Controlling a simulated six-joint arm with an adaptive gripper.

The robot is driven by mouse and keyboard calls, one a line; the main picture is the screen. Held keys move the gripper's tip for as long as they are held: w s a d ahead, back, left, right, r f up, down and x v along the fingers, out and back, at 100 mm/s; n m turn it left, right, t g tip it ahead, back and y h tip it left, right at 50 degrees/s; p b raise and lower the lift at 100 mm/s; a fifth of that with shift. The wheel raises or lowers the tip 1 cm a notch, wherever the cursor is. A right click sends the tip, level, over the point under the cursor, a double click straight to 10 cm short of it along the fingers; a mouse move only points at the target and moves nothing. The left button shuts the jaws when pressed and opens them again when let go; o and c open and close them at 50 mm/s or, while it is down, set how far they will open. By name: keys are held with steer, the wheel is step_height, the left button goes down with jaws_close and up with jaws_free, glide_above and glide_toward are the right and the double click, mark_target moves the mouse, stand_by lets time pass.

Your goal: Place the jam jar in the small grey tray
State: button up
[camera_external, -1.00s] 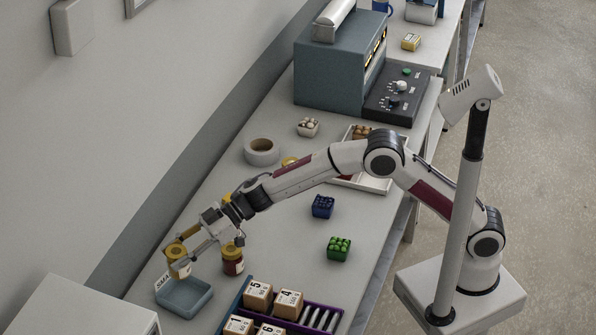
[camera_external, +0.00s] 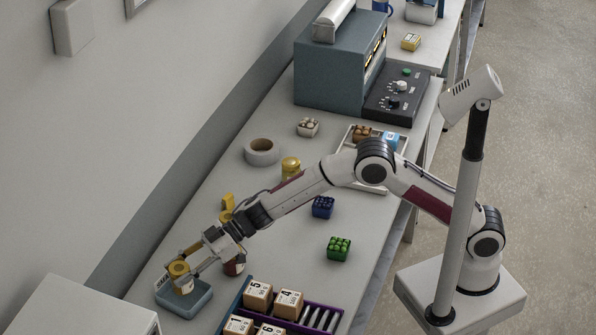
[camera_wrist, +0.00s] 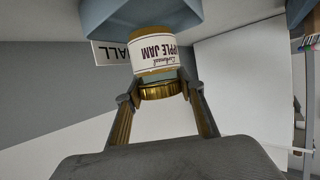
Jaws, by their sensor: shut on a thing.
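The jam jar (camera_external: 181,280) has a yellow lid and a white label; the label reads "apple jam" in the wrist view (camera_wrist: 155,53). My gripper (camera_external: 186,273) is shut on the jar near its lid; its two fingers also show around the lid in the wrist view (camera_wrist: 161,92). The small grey tray (camera_external: 203,302) is blue-grey and sits at the near left end of the bench. The jar is over or inside the tray; I cannot tell if its base touches the floor. The tray also shows at the top of the wrist view (camera_wrist: 110,22).
A purple crate (camera_external: 310,313) with boxes lies right of the tray. A green basket (camera_external: 338,248) and a blue basket (camera_external: 322,207) stand farther back. A label card stands by the tray.

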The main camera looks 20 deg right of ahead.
steer(key=shift+f, duration=1.8)
steer(key=shift+f, duration=0.15)
steer(key=o, duration=1.3)
steer(key=shift+v, duration=6.05)
